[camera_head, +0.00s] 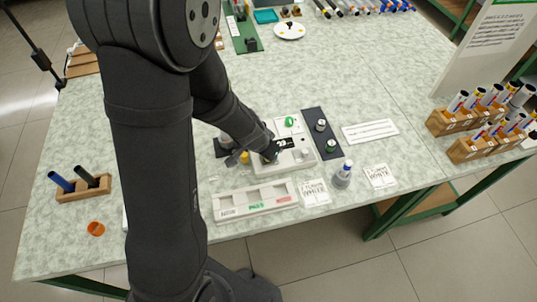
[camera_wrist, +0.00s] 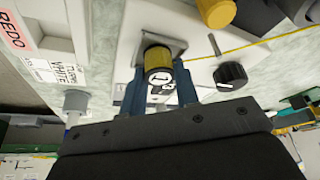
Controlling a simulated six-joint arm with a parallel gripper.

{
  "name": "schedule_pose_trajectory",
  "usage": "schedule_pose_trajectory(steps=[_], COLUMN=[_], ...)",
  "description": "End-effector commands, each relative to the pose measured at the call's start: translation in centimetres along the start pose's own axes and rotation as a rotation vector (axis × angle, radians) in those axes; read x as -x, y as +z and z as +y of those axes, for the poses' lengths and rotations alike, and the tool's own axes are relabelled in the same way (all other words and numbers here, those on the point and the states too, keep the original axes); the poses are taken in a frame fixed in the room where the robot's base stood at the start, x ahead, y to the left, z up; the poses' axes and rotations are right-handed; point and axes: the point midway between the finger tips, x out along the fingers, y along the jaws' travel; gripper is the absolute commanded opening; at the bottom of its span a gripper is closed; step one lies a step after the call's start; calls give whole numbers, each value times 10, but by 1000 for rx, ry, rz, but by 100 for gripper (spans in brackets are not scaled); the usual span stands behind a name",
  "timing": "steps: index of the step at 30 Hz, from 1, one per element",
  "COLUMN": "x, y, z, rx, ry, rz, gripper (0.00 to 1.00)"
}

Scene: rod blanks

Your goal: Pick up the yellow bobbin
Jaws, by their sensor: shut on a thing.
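The yellow bobbin (camera_wrist: 158,62) is a short yellow cylinder with a dark top and a white label marked 1. It sits between the two blue fingers of my gripper (camera_wrist: 159,92), which are shut on it. A grey square bracket (camera_wrist: 176,44) of the white device is right at its far end; I cannot tell if they touch. In the head view my gripper (camera_head: 268,155) is low over the front left of the white device (camera_head: 295,160), and my arm hides the bobbin.
Another yellow round piece (camera_head: 245,157) is left of the device; it also shows in the wrist view (camera_wrist: 216,11). A black knob (camera_wrist: 230,75) is close to my fingers.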

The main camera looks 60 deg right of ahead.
Motion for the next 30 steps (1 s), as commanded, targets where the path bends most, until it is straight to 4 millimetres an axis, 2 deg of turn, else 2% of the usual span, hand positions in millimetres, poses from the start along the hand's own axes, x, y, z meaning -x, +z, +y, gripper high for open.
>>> schedule_pose_trajectory(steps=[11, 17, 20, 30], x=[5, 20, 38, 81], y=[-3, -9, -17, -23], z=[0, 0, 0, 71], rx=[-1, -1, -3, -9], ry=[1, -1, -1, 1], rz=[2, 3, 6, 4], gripper=[7, 7, 7, 7])
